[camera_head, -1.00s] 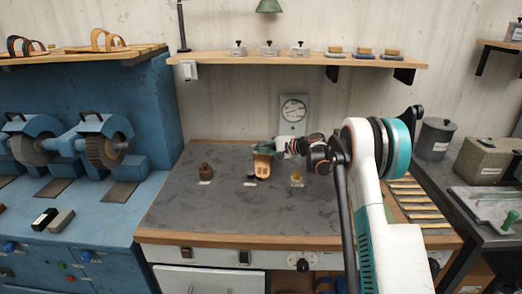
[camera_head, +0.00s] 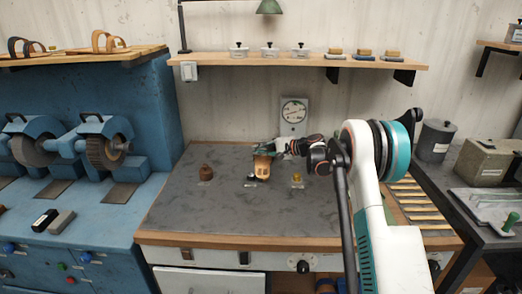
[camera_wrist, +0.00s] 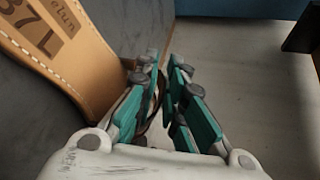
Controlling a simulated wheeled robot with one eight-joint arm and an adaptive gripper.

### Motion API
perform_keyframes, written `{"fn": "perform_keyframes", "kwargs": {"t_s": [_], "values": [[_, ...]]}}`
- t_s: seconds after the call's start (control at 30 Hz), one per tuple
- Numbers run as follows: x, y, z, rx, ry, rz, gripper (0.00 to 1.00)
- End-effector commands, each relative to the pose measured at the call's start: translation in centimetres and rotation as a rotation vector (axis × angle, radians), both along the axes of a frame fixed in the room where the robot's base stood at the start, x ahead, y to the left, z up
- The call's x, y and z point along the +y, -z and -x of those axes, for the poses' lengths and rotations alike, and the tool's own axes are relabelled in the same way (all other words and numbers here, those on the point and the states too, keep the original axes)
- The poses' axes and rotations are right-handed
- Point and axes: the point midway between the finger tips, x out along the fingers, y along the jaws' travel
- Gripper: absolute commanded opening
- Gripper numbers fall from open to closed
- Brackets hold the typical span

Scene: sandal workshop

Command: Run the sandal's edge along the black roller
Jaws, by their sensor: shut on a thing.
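My gripper (camera_head: 283,147) is shut on the tan sandal (camera_head: 263,168) above the worktop. The sandal hangs toe-down and tilted, its lower end close beside the small black roller (camera_head: 251,177); I cannot tell whether they touch. In the wrist view, the sandal's tan sole (camera_wrist: 62,45), marked "37 L", stands to the left of my gripper's teal fingers (camera_wrist: 165,85). What lies between the fingertips is mostly hidden. The black roller cannot be made out in the wrist view.
A brown roller or pot (camera_head: 206,173) stands to the left on the grey worktop (camera_head: 220,215), and a yellow one (camera_head: 297,178) to the right. A dial gauge (camera_head: 293,111) stands at the back. The front of the worktop is clear.

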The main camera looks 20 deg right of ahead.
Motion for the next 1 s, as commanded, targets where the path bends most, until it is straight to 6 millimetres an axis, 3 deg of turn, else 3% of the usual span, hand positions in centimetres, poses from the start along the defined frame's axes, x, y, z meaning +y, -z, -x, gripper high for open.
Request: {"fn": "perform_keyframes", "kwargs": {"t_s": [1.0], "values": [[-0.1, 0.0, -1.5, 0.000, 0.001, -0.001, 0.00]]}}
